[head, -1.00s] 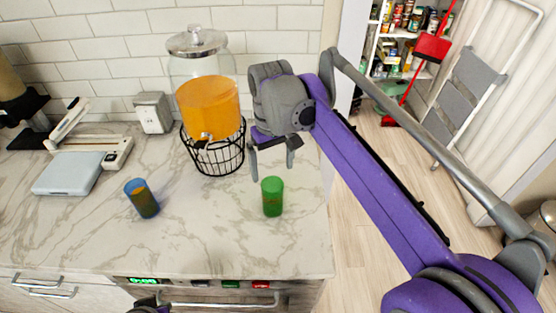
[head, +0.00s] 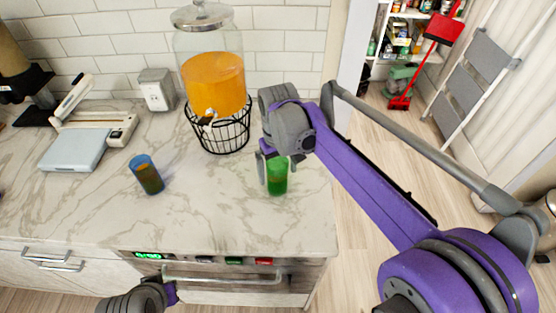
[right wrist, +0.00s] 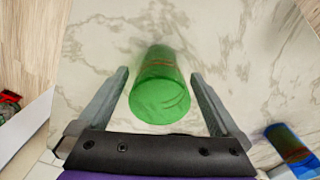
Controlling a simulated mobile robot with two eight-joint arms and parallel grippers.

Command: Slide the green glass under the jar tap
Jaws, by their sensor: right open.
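The green glass (head: 277,177) stands upright on the marble counter, near its right end. The drink jar (head: 212,75) holds orange liquid and sits in a black wire stand (head: 222,132); its tap (head: 207,117) faces the front, to the left of and behind the glass. My right gripper (head: 279,168) is open and low at the glass. In the right wrist view the glass (right wrist: 158,90) lies between the two spread fingers, with gaps on both sides. Part of my left arm's end (head: 145,300) shows at the bottom edge; its fingers are not clear.
A blue glass (head: 147,175) stands on the counter left of the green one. The counter between the green glass and the stand looks clear.

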